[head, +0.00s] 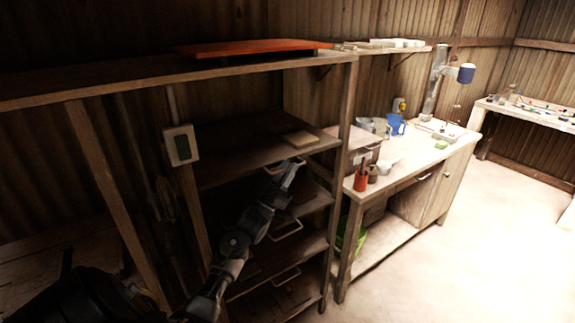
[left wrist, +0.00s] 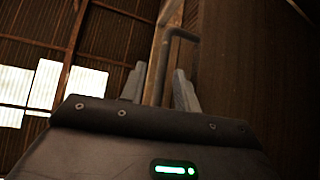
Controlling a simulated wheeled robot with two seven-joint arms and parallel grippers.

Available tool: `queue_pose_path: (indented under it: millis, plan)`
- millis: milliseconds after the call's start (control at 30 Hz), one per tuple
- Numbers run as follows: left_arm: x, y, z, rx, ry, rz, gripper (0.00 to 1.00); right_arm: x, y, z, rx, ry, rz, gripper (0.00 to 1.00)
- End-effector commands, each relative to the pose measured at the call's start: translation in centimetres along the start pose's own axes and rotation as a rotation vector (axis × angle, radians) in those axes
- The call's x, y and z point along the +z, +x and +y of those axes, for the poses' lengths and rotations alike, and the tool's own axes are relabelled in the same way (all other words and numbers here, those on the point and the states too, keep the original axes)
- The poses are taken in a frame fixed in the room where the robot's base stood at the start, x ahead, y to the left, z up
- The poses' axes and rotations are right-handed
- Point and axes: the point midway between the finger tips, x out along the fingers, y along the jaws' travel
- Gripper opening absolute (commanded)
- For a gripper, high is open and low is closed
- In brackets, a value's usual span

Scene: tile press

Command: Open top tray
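The top tray sits under the upper shelf of the wooden rack, and its pale handle (head: 290,168) shows at its front in the head view. The tray body is mostly dark and hidden by my arm. My left gripper (head: 280,170) is at this handle. In the left wrist view, the two fingers of my left gripper (left wrist: 160,88) stand apart. The bent grey handle (left wrist: 163,60) runs between them, with a small gap visible beside it. My right gripper is not seen.
Lower trays with handles (head: 286,229) sit below in the rack (head: 345,130). A flat tile-like piece (head: 300,138) lies on the shelf above. A workbench (head: 425,160) with cups and a press stands to the right. The floor (head: 460,260) in front is clear.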

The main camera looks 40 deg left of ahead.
Motion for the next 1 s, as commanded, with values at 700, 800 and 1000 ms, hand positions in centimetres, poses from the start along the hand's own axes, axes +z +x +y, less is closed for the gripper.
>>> queue_pose_path:
  millis: [700, 800, 1000]
  plan:
    - [0.02, 0.45, -0.01, 0.000, 0.000, 0.000, 0.00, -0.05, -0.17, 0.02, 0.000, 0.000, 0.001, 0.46]
    - [0.02, 0.45, -0.01, 0.000, 0.000, 0.000, 0.00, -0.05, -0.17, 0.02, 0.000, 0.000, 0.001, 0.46]
    - [0.10, 0.47, 0.30, 0.000, 0.000, 0.000, 0.00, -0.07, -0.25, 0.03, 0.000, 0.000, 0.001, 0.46]
